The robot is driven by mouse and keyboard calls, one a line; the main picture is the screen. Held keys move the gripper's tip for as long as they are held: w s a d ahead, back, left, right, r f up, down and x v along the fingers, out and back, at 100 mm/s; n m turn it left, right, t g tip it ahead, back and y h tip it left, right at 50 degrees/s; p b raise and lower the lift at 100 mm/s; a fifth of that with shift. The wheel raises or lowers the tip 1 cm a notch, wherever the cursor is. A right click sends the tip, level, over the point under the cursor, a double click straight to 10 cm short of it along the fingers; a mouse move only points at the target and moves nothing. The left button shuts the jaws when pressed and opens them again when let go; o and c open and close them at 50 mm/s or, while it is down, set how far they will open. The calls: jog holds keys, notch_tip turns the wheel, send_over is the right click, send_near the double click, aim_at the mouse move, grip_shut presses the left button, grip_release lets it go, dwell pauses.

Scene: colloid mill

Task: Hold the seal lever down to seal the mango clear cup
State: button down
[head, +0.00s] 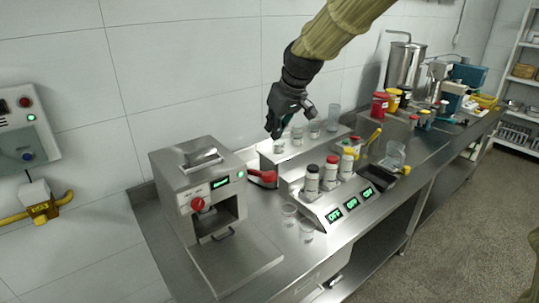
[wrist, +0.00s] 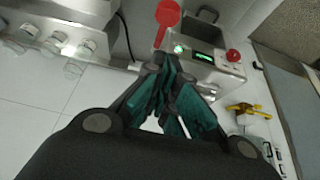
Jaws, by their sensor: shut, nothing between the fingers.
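The sealing machine (head: 172,198) is a steel box at the left end of the bench, with a red knob and a green-lit display. It also shows in the wrist view (wrist: 203,72). The seal lever (head: 264,177) has a red end and sticks out from the machine's right side. In the wrist view the red lever end (wrist: 167,14) is beyond my fingertips. My gripper (head: 271,134) is shut and empty, above and behind the lever, apart from it. I cannot make out a mango cup; the machine's front opening is dark.
Two empty clear cups (head: 307,231) stand on the bench right of the machine. A dispenser with several bottles (head: 311,182) and green "OFF" displays stands further right. Several clear cups (head: 314,129) stand on the raised steel unit near my gripper. The wall is close behind.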

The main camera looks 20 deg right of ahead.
jog(key=p, duration=0.4)
send_over(268, 173)
jog(key=f, duration=0.6)
jog(key=w+f, duration=0.1)
jog(key=f, duration=0.2)
jog(key=shift+a, duration=0.25)
jog(key=shift+s+d+f+p, duration=0.1)
jog(key=shift+s+f+p, duration=0.2)
jog(key=shift+f, duration=0.2)
jog(key=shift+s+d+f+p, duration=0.15)
jog(key=shift+f+p, duration=0.15)
jog(key=shift+f, duration=0.2)
jog(key=shift+s+f, duration=0.25)
jog(key=shift+f, duration=0.55)
jog(key=shift+f, duration=0.2)
